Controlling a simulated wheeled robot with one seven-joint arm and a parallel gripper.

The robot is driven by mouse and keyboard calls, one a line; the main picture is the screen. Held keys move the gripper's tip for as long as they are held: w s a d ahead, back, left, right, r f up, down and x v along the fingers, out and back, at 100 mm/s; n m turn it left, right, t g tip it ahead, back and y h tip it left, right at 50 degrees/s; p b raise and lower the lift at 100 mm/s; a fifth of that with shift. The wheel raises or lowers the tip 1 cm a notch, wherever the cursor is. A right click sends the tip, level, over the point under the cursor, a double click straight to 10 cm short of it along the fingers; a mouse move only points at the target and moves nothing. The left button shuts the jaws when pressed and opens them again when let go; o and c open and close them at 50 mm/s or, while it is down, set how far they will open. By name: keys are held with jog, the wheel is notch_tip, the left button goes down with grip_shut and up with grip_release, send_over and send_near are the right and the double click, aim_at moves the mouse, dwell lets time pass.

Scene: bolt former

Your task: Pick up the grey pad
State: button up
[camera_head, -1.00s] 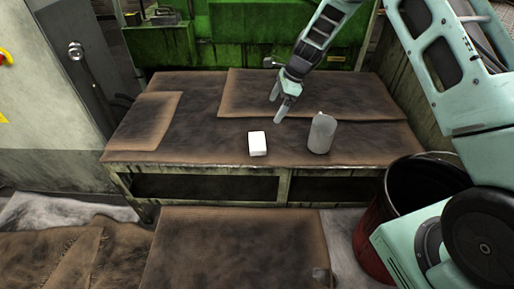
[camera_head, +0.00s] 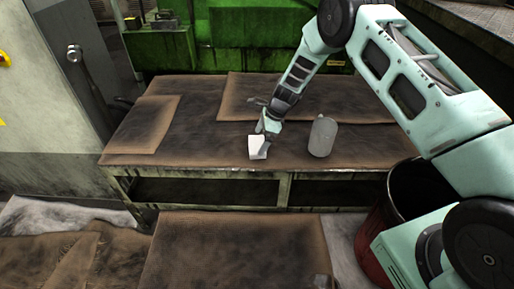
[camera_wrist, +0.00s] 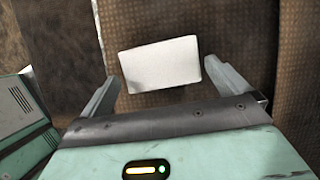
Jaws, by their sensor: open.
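The pad (camera_head: 257,149), a small pale block, white to light grey, lies near the front edge of the brown-covered bench. My gripper (camera_head: 266,136) is over it in the head view and hides part of its right and back sides. In the wrist view the pad (camera_wrist: 161,64) lies between my two open fingers (camera_wrist: 160,76), slightly turned.
A grey rounded container (camera_head: 322,138) stands on the bench (camera_head: 205,115) just right of my gripper. A dark red drum (camera_head: 380,232) stands at the bench's right front. The bench left of the pad is clear.

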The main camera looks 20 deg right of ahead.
aim_at(259, 144)
jog(key=x, duration=0.3)
jog(key=shift+r, duration=0.1)
jog(key=shift+c, duration=0.3)
jog(key=c, duration=0.5)
jog(key=shift+c, duration=0.2)
notch_tip(259, 144, up, 10)
jog(key=p, duration=0.1)
